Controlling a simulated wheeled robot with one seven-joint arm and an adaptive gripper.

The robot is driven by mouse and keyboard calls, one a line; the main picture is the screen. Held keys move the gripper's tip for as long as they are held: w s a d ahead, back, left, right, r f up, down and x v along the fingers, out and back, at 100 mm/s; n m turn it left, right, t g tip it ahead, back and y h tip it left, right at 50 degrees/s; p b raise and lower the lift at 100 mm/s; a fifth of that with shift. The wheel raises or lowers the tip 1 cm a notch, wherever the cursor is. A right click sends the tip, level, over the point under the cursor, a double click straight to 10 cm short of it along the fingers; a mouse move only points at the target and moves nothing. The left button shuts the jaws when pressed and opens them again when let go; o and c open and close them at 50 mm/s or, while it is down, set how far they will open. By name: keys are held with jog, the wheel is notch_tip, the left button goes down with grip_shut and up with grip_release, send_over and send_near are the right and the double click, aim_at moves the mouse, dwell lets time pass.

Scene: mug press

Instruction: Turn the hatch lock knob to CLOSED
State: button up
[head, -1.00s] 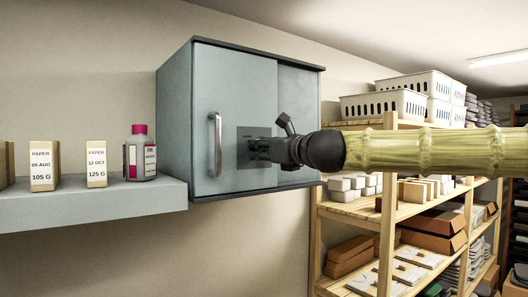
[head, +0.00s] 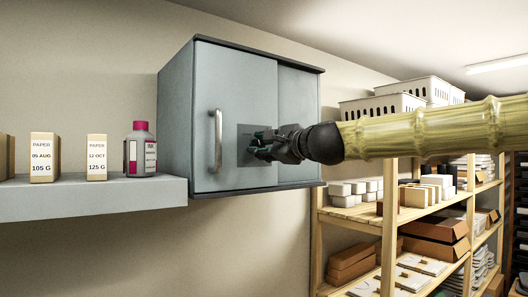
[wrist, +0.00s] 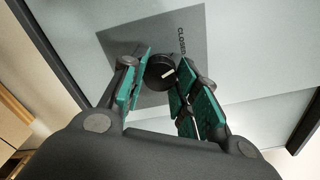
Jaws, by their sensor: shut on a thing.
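The hatch lock knob (wrist: 156,68) is small, round and black with a white mark. It sits on a grey plate (wrist: 120,42) printed with the word CLOSED (wrist: 182,42). In the wrist view the mark points right and slightly up, not clearly at the word. My gripper (wrist: 160,75) is shut on the knob, with green pads on either side of it. In the head view my gripper (head: 258,146) is at the plate (head: 246,160) on the grey cabinet (head: 235,85) and hides the knob. Any other lettering is hidden.
A vertical handle (head: 218,140) is on the cabinet door, left of my gripper. A shelf (head: 90,200) with paper boxes (head: 97,157) and a pink-capped bottle (head: 140,150) is at left. A wooden rack (head: 390,225) with boxes stands below and behind my arm at right.

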jog(key=shift+n+b, duration=0.7)
jog(key=shift+n, duration=1.1)
jog(key=o, duration=1)
jog(key=shift+o, duration=0.2)
jog(key=v, duration=1.2)
jog(key=shift+f, duration=0.1)
